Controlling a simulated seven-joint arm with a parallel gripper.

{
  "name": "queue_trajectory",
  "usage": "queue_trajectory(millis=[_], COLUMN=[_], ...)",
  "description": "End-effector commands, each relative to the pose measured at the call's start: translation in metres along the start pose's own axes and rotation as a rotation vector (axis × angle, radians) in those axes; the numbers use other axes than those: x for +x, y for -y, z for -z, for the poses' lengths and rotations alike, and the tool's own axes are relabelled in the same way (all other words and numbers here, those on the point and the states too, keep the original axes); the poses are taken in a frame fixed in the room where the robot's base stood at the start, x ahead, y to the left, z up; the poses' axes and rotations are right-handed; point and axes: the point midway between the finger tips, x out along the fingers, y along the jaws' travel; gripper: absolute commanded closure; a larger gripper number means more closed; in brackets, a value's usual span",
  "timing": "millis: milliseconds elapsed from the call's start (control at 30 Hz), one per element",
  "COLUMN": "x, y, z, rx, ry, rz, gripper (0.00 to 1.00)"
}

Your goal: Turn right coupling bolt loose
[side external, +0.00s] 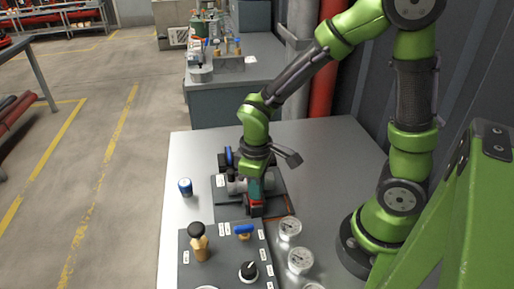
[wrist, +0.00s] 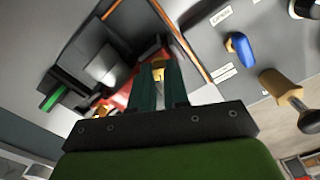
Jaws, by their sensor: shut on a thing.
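My gripper (side external: 254,194) reaches down over the pump unit (side external: 232,183) on the metal table. In the wrist view its two dark teal fingers (wrist: 158,70) are closed together on a small brass-coloured piece, which looks like the coupling bolt (wrist: 158,64). A red part (wrist: 122,78) lies around and behind the fingertips. A grey cylindrical part (wrist: 103,66) of the pump is to the left of the fingers. The bolt is hidden in the side view, and its thread and seat are hidden in both views.
A control panel (side external: 218,240) with a brass lever (side external: 199,243), a blue handle (side external: 244,231) and a black knob (side external: 248,271) stands in front. Gauges (side external: 290,229) are to its right. A blue can (side external: 185,187) stands at the left.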

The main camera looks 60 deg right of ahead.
Motion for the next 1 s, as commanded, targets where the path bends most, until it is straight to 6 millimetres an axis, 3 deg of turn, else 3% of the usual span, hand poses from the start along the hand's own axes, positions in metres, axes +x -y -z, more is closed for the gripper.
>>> queue_trajectory(millis=[500,1000], x=[0.0001,0.0002], y=[-0.0010,-0.0009], z=[-0.0003,-0.0005], rx=[-0.407,-0.533], ry=[0.001,0.002], rz=[-0.001,-0.001], gripper=[1.00,1.00])
